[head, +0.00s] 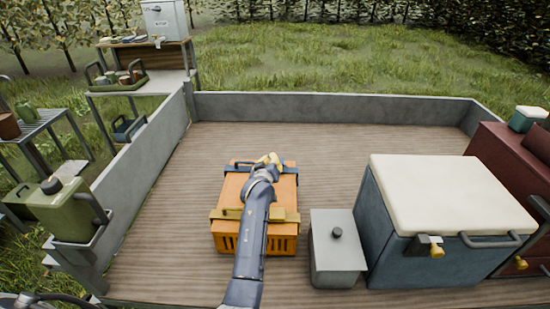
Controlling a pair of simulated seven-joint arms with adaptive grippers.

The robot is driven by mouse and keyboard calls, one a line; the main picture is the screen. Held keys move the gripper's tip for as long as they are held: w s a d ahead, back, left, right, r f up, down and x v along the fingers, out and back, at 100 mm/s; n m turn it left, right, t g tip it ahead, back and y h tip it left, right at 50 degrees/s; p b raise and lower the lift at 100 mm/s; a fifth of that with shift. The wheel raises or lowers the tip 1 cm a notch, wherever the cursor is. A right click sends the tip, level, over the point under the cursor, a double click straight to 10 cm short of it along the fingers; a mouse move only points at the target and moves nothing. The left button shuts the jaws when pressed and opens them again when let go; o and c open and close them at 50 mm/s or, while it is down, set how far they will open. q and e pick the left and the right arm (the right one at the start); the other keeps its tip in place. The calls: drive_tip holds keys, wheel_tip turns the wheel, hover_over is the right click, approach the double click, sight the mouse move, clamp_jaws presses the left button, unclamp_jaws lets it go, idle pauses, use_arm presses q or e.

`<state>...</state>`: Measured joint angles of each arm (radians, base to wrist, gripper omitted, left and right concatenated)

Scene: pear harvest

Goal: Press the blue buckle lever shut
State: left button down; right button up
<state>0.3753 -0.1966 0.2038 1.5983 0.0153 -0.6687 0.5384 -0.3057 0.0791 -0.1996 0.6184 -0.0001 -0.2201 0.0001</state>
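An orange crate (284,190) stands on the wooden deck. A dark blue strap (290,167) crosses its far end and a yellow strap (286,215) crosses its near end. My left arm reaches over the crate from the near side. My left gripper (270,161) is at the far end, over the middle of the blue strap. The arm and gripper hide this part, so the blue buckle lever cannot be made out clearly. Whether the gripper touches it, or is open or shut, cannot be told. My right gripper is not in view.
A grey lidded box (337,262) stands right of the crate, beside a large blue cooler (388,240) with a cream lid. A low grey wall (330,106) edges the deck. The deck beyond and left of the crate is clear.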

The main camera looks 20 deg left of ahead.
use_arm(q)
drive_tip(key=x, duration=1)
drive_tip(key=shift+a, duration=0.1)
drive_tip(key=shift+d+f, duration=0.25)
drive_tip(key=shift+f, duration=0.25)
drive_tip(key=shift+d+f, duration=0.25)
drive_tip(key=shift+f, duration=0.2)
drive_tip(key=shift+w+d+f, duration=0.1)
drive_tip(key=shift+d+f, duration=0.1)
drive_tip(key=shift+f, duration=0.25)
drive_tip(key=shift+w+d+f, duration=0.1)
drive_tip(key=shift+d+f, duration=0.1)
drive_tip(key=shift+f, duration=0.2)
drive_tip(key=shift+w+d+f, duration=0.1)
drive_tip(key=shift+d+f, duration=0.2)
drive_tip(key=shift+d, duration=0.1)
wheel_tip(320, 180, up, 10)
